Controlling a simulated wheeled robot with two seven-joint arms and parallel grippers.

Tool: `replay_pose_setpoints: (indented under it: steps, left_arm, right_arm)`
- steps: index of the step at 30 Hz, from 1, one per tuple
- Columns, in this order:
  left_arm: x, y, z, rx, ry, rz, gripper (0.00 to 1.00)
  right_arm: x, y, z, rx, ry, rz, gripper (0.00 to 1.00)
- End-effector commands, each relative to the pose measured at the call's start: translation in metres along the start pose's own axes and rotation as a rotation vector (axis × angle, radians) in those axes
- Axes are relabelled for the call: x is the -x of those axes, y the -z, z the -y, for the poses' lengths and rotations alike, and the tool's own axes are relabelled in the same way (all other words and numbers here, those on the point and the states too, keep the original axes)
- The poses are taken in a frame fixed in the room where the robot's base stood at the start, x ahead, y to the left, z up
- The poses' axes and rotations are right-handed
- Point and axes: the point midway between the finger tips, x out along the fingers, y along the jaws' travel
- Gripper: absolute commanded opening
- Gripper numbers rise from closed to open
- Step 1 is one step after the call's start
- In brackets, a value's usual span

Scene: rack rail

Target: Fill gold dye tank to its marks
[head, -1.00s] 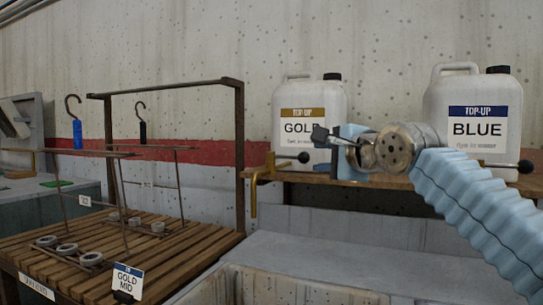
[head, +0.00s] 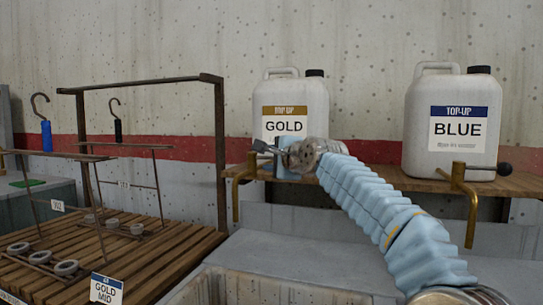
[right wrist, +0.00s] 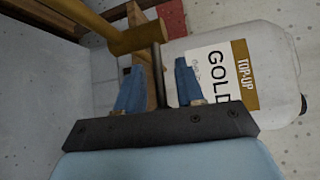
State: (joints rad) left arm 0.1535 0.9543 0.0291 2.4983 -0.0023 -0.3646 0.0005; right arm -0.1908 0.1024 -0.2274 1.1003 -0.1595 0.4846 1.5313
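The gold top-up jug (head: 310,105) stands on the wooden shelf. Its brass tap (head: 237,195) hangs at the shelf edge; it also shows in the right wrist view (right wrist: 135,40). My right gripper (head: 266,148) is in front of the jug's lower label, at the tap. In the right wrist view its two blue fingertips (right wrist: 159,85) are apart, with the tap's dark lever (right wrist: 157,70) between them and visible gaps. The lever's end is hidden behind the gripper body. A pale tank rim (head: 215,280) shows at the bottom; its liquid and marks are out of sight. My left gripper is not in view.
A blue top-up jug (head: 455,90) with its own brass tap (head: 470,205) stands to the right.

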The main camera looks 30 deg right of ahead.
Motion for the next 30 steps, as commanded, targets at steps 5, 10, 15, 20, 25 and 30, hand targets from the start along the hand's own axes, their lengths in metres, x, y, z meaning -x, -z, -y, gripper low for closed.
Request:
replay_pose_setpoints:
  steps: [5,10,15,20,25,30]
  left_arm:
    - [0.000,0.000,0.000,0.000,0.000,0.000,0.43]
    - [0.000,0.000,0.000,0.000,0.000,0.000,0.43]
    - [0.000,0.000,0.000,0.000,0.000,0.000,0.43]
    - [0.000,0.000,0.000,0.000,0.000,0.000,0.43]
    - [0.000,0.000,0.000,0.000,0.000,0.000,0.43]
    - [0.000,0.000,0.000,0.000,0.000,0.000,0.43]
  right_arm:
    - [-0.001,0.000,0.000,0.000,0.001,0.000,0.37]
    - [-0.001,0.000,0.000,-0.001,0.000,0.000,0.25]
    - [-0.001,0.000,0.000,-0.001,0.000,0.000,0.00]
    - [-0.001,0.001,0.000,-0.001,0.000,-0.001,0.00]
    - [-0.001,0.000,-0.001,0.000,0.000,-0.002,0.00]
    - [-0.009,-0.015,-0.002,0.001,-0.001,-0.004,0.00]
